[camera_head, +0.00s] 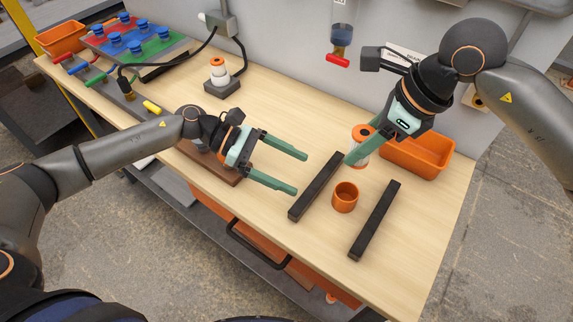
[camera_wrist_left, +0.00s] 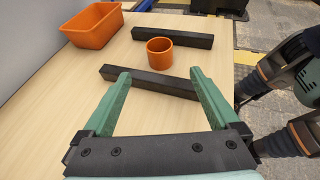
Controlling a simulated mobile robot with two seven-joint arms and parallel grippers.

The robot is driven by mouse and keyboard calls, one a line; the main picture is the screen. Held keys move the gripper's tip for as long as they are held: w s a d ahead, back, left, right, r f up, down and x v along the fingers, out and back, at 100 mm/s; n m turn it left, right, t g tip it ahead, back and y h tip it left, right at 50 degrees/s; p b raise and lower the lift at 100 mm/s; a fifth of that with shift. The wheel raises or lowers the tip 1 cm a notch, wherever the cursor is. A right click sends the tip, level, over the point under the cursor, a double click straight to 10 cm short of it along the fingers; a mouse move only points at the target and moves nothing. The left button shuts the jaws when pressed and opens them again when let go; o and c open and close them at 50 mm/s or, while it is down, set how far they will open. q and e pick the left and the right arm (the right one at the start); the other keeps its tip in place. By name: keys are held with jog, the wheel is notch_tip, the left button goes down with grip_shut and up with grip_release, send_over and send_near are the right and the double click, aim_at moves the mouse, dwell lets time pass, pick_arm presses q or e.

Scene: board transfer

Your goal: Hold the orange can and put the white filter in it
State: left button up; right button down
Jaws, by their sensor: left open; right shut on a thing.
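The orange can (camera_head: 345,197) stands upright and open-topped on the table between two dark bars. It also shows in the left wrist view (camera_wrist_left: 159,55), beyond the fingertips. My left gripper (camera_head: 300,173) is open and empty, left of the can and nearer bar, its fingers pointing toward them. My right gripper (camera_head: 361,150) is shut on the white filter (camera_head: 361,155), which has an orange top, and holds it behind the can, apart from it. A finger hides part of the filter. The filter is not seen in the left wrist view.
The dark bars (camera_head: 316,187) (camera_head: 375,221) flank the can. An orange bin (camera_head: 416,160) stands behind on the right. A similar white and orange piece (camera_head: 219,72) sits on a black stand at the back left. The table's middle is clear.

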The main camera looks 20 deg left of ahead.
aim_at(339, 193)
pick_arm(q)
jog(key=x, duration=1.1)
jog(key=shift+w+d+f, duration=0.1)
jog(key=shift+d, duration=0.2)
jog(key=c, duration=1.4)
pick_arm(e)
jog(key=shift+f, duration=5.4)
jog(key=shift+c, duration=1.4)
grip_release()
jog(key=v, duration=1.2)
